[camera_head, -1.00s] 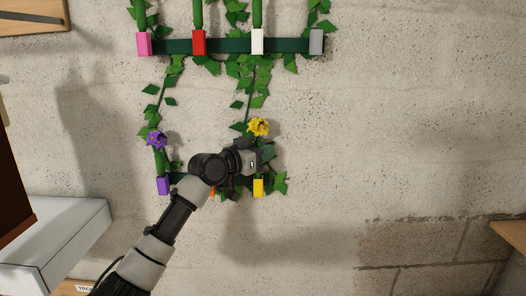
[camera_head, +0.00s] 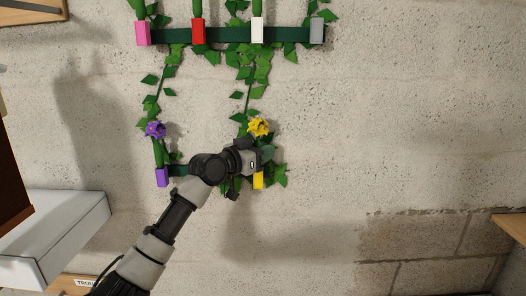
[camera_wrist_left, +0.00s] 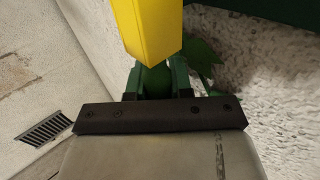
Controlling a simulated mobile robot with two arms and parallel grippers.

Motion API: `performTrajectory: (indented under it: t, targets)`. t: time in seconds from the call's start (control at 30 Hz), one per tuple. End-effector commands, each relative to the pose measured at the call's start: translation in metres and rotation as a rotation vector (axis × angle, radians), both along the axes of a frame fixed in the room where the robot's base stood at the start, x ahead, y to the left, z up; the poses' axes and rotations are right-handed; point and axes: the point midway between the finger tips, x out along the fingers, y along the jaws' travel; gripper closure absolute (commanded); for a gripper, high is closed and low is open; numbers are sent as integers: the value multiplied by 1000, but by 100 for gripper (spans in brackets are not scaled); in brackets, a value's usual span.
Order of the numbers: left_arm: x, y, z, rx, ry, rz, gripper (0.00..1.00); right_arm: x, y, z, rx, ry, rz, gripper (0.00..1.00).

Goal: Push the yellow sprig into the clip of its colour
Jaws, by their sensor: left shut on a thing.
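The yellow sprig has a yellow flower (camera_head: 258,127) that shows just above my left gripper (camera_head: 262,158) in the head view. My left gripper is shut on its green stem, which shows between the fingers in the left wrist view (camera_wrist_left: 155,82). The yellow clip (camera_head: 258,181) is on the wall straight below the gripper. In the left wrist view the yellow clip (camera_wrist_left: 148,30) looms close beyond the fingers. The stem's lower end is hidden, so I cannot tell whether it is inside the clip. My right gripper is not in view.
A purple flower (camera_head: 155,129) stands above a purple clip (camera_head: 162,177) to the left. An upper green rail (camera_head: 228,36) carries pink, red, white and grey clips. Leaves surround the clips. A white box (camera_head: 55,240) stands at lower left. The wall at right is bare.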

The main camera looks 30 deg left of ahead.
Motion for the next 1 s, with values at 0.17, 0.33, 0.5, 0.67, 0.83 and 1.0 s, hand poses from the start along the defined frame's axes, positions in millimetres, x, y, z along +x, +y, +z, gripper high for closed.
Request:
performTrajectory:
  t: [0.17, 0.33, 0.5, 0.67, 0.83, 1.0]
  targets:
    - [0, 0, -6, 0, 0, 0, 100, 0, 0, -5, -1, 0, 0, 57]
    - [0, 0, -10, 0, 0, 0, 100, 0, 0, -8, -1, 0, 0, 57]
    - [0, 0, -9, 0, 0, 0, 73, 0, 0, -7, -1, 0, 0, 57]
    - [0, 0, -9, 0, 0, 0, 49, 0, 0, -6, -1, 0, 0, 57]
    - [0, 0, -9, 0, 0, 0, 49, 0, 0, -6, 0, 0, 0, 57]
    - [-4, 2, -10, 1, 0, 1, 49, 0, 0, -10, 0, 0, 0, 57]
